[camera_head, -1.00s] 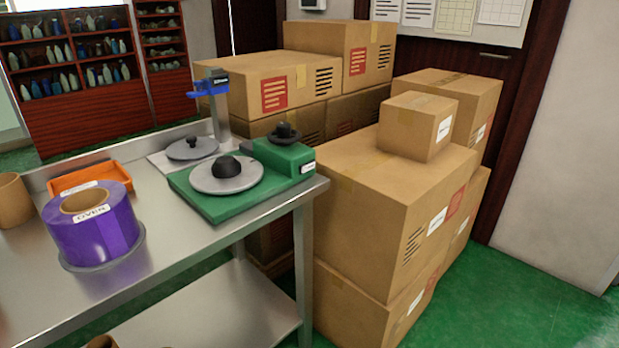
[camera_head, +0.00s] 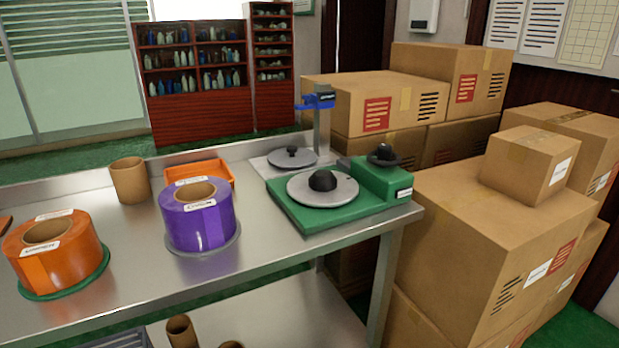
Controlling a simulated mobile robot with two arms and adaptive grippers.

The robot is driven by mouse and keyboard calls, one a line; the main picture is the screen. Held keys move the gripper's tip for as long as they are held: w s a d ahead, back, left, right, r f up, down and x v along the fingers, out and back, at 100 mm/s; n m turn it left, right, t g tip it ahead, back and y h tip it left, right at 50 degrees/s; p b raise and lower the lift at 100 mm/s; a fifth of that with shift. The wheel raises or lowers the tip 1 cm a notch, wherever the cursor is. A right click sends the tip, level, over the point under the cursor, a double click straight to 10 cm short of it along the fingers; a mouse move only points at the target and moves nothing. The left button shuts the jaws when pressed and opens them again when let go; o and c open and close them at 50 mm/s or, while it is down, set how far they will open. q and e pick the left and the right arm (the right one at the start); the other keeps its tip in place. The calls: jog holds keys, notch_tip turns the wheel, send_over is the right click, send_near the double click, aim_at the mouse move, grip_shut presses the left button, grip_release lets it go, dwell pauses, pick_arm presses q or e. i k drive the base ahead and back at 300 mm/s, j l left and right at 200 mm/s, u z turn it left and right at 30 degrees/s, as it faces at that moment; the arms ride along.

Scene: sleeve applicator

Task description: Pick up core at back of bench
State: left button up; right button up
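A brown cardboard core (camera_head: 129,181), a short hollow tube, stands upright at the back of the steel bench (camera_head: 265,258), left of the orange tray. A purple roll (camera_head: 199,216) on a grey disc stands in front of the tray. An orange roll (camera_head: 55,252) on a green disc is at the left. More brown tubes (camera_head: 181,332) are on the shelf under the bench, partly cut off by the frame. Neither of my grippers shows in the head view.
The orange tray (camera_head: 222,171) sits behind the purple roll. A green machine (camera_head: 379,182) with a grey round plate stands at the bench's right end. Stacked cardboard boxes (camera_head: 487,232) fill the floor to the right. Bare steel lies between the two rolls.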

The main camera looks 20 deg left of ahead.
aim_at(129, 175)
jog(key=u, duration=1.55)
jog(key=i+j+u, duration=0.2)
